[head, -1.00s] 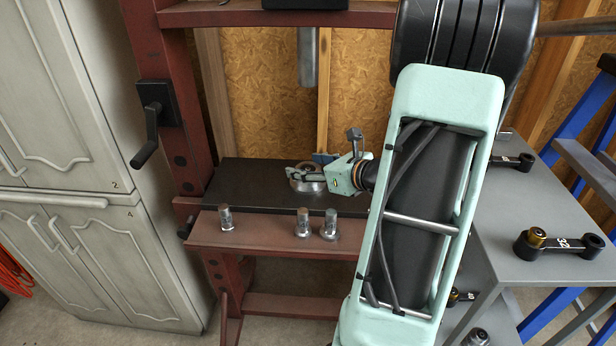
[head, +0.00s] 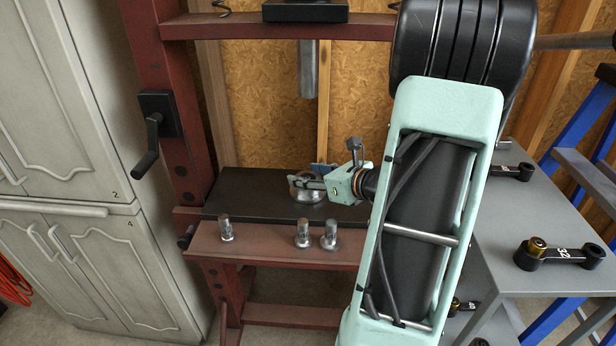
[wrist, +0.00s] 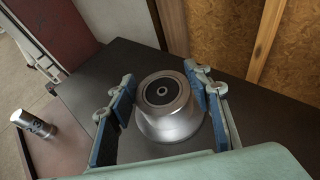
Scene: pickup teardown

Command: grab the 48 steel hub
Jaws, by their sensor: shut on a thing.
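A round steel hub (head: 307,195) with a wide flared base and a dark-ringed bore sits at the black press plate (head: 240,192), under the press ram. It also shows in the wrist view (wrist: 168,120), upright between my blue-padded fingers. My gripper (head: 303,184) reaches in from the right and is shut on this hub, with one finger on each side. I cannot read a number on it, and I cannot tell whether its base touches the plate.
Several smaller steel pieces (head: 226,229) stand along the red front beam (head: 270,247). The vertical steel ram (head: 309,72) hangs above the hub. A grey table (head: 510,225) at right holds black link arms, one marked 32 (head: 560,255). Cabinets (head: 70,200) stand at left.

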